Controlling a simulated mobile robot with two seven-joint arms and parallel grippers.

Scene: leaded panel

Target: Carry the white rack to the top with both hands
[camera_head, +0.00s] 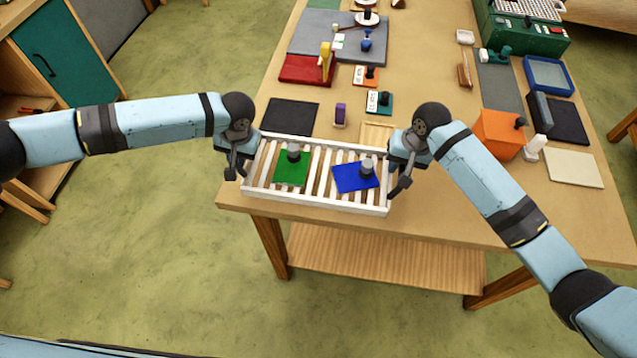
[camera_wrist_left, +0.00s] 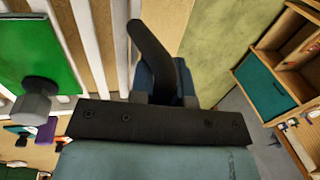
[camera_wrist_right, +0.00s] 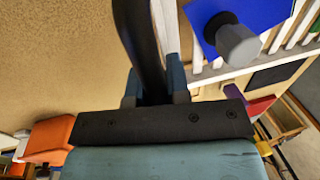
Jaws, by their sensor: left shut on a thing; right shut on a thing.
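The white rack (camera_head: 316,200), a slatted tray, is level over the front left part of the wooden table, and I cannot tell whether it touches the tabletop. A green square (camera_head: 291,174) and a blue square (camera_head: 350,181), each with a grey knob, lie on its slats. My left gripper (camera_head: 236,170) is shut on the rack's left end. My right gripper (camera_head: 399,180) is shut on its right end. In the wrist views the white slats show beside the left fingers (camera_wrist_left: 158,70) and the right fingers (camera_wrist_right: 150,70); the fingertips' contact is partly hidden.
Behind the rack lie a dark mat (camera_head: 290,117), a purple block (camera_head: 340,114) and a small wooden piece (camera_head: 377,135). An orange box (camera_head: 498,135) and a white bottle (camera_head: 535,148) stand to the right. The table (camera_head: 450,215) is clear at its front right.

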